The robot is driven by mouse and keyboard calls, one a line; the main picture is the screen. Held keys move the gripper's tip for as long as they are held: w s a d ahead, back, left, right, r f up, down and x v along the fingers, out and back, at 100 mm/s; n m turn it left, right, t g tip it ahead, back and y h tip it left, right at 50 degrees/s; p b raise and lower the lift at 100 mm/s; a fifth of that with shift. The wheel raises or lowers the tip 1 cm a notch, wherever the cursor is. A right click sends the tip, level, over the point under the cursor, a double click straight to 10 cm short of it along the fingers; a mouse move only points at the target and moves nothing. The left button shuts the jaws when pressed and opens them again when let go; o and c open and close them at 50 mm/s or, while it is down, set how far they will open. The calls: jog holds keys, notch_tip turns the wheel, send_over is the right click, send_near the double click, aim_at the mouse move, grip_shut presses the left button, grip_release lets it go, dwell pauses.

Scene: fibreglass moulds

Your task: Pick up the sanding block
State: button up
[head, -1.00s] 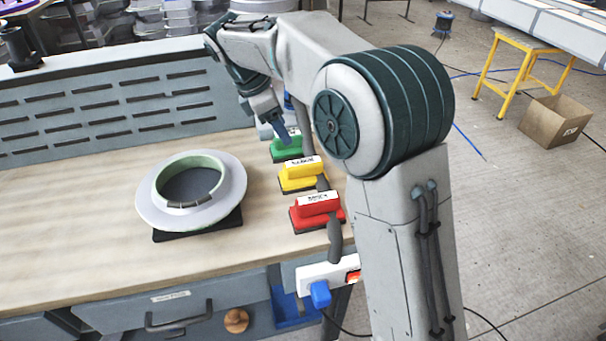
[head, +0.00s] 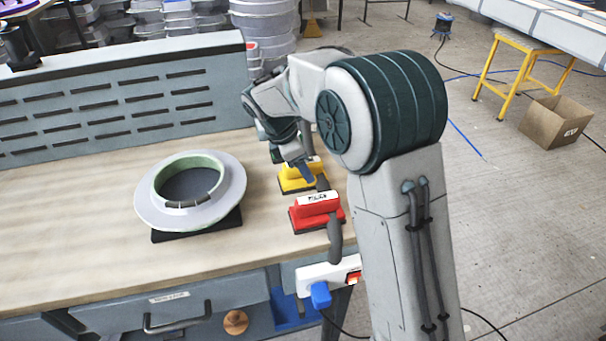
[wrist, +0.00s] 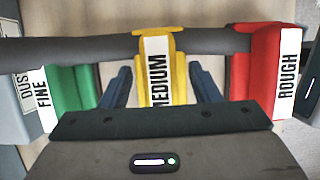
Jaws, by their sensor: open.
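Three sanding blocks stand in a row on the bench. In the wrist view the yellow block labelled MEDIUM (wrist: 179,76) is in the middle, the green block labelled FINE (wrist: 72,90) at left and the red block labelled ROUGH (wrist: 257,72) at right. My gripper (wrist: 159,88) is open, with one blue finger on each side of the yellow block and gaps visible. In the head view my gripper (head: 306,174) is over the yellow block (head: 290,181), which it partly covers. The red block (head: 317,209) is nearer the front edge. The green block is hidden there behind my arm.
A grey hose (wrist: 100,46) runs across the blocks in the wrist view. A round ring mould (head: 150,207) sits on a dark pad to the left on the bench (head: 60,235). A white power strip (head: 320,276) is at the front edge.

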jog(key=shift+f, duration=0.25)
jog(key=shift+c, duration=0.3)
jog(key=c, duration=1.1)
jog(key=shift+r, duration=0.1)
notch_tip(320, 180, up, 5)
jog(key=shift+f, duration=0.2)
jog(key=s+d+r, duration=0.5)
jog(key=d+r, duration=0.1)
jog(key=d, duration=0.4)
jog(key=shift+s+d+r+b, duration=0.15)
jog(key=shift+s+r+b, duration=0.05)
jog(key=shift+r+b, duration=0.15)
jog(key=shift+o, duration=1)
